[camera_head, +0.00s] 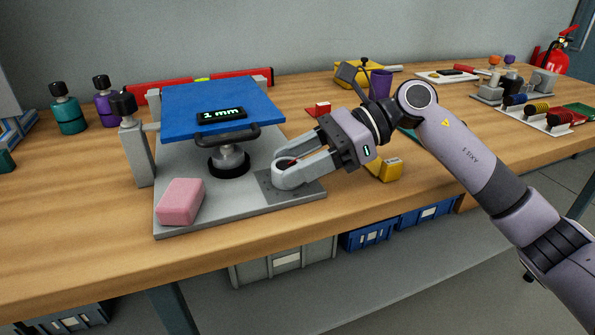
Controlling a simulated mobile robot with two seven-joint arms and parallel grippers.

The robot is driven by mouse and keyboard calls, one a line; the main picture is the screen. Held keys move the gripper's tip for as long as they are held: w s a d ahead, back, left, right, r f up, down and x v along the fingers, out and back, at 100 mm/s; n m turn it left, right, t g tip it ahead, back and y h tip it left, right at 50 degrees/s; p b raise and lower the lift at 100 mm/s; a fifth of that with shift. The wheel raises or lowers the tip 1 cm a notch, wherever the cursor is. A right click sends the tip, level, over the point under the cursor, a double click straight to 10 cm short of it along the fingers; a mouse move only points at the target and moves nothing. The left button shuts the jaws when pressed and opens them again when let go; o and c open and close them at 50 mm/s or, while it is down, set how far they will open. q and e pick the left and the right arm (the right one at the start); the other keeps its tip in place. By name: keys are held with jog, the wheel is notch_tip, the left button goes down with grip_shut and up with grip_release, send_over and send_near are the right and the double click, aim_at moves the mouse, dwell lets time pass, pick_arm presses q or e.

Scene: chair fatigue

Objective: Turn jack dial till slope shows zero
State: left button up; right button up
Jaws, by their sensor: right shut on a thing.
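A blue seat plate (190,100) with a dark front handle sits raised over a grey base plate (190,222). A small black display (221,116) on the seat reads "1 mm" in green. A round metal jack post with a black collar (229,168) stands under the seat. At the base plate's right corner is a light grey round dial (291,178), largely covered by my right gripper (287,172). The right gripper comes in from the right and is shut on the dial. My left gripper is out of view.
A pink block (180,201) lies on the base plate's front left. A yellow box (385,170) sits just right of my gripper. A red level (130,88) lies behind the seat. Bottles stand at the left; tools fill the right side. The front strip of table is clear.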

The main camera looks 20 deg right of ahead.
jog(key=shift+w+n+g+b, duration=0.15)
jog(key=shift+n+g+b, duration=0.1)
jog(key=shift+n+g, duration=0.65)
jog(key=shift+w+n+g+b, duration=0.1)
jog(key=shift+n+g+b, duration=0.1)
jog(key=shift+n+g, duration=0.65)
jog(key=shift+g+h, duration=0.3)
jog(key=shift+g, duration=0.05)
jog(key=shift+f, duration=0.1)
jog(key=o, duration=1)
jog(key=shift+o, duration=0.2)
jog(key=shift+d, duration=0.1)
jog(key=v, duration=0.7)
